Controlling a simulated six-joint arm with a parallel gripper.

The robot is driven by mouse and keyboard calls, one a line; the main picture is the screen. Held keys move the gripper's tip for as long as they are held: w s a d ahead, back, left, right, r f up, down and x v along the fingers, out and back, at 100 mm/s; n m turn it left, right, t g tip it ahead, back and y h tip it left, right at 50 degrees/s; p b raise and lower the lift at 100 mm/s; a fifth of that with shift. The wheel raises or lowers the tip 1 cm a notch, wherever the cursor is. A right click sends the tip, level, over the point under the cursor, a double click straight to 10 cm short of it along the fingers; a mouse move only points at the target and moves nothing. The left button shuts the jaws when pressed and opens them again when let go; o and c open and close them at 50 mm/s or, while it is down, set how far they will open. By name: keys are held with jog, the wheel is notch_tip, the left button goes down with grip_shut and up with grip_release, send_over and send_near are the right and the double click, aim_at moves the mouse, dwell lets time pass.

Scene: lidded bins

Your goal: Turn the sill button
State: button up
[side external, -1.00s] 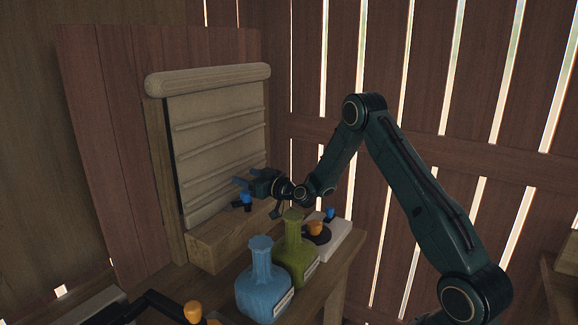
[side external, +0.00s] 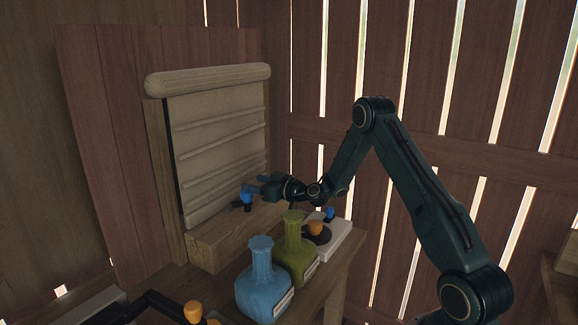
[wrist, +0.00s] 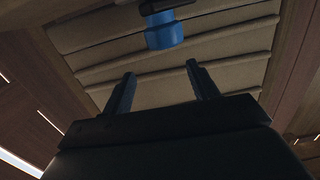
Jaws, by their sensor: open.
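The sill button is a blue knob (side external: 246,196) on a dark base, on the wooden sill (side external: 225,238) below the roller blind (side external: 220,140) in the side view. In the wrist view a blue knob (wrist: 164,36) shows at the top, beyond my fingertips. My gripper (side external: 265,184) is just to the right of and slightly above the knob in the side view. In the wrist view my gripper (wrist: 160,78) has its two fingers apart with nothing between them. A gap shows between the fingertips and the knob in that view.
A blue bottle (side external: 263,285) and a green bottle (side external: 295,258) stand on the table in front of the sill. A white box (side external: 338,238) with an orange knob (side external: 315,228) and a smaller blue knob (side external: 330,213) is to their right. Another orange knob (side external: 193,311) is at the lower front.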

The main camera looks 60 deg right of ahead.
aim_at(241, 191)
jog(key=s+d+f+n+y, duration=0.2)
jog(key=s+y, duration=0.3)
jog(key=s, duration=0.3)
jog(key=shift+d+f+n, duration=0.15)
jog(key=shift+f+n, duration=0.4)
jog(key=shift+n, duration=0.25)
jog(key=shift+w, duration=0.15)
jog(key=shift+x, duration=6.8)
jog(key=shift+f, duration=0.1)
jog(key=shift+c, duration=0.5)
jog(key=c, duration=0.9)
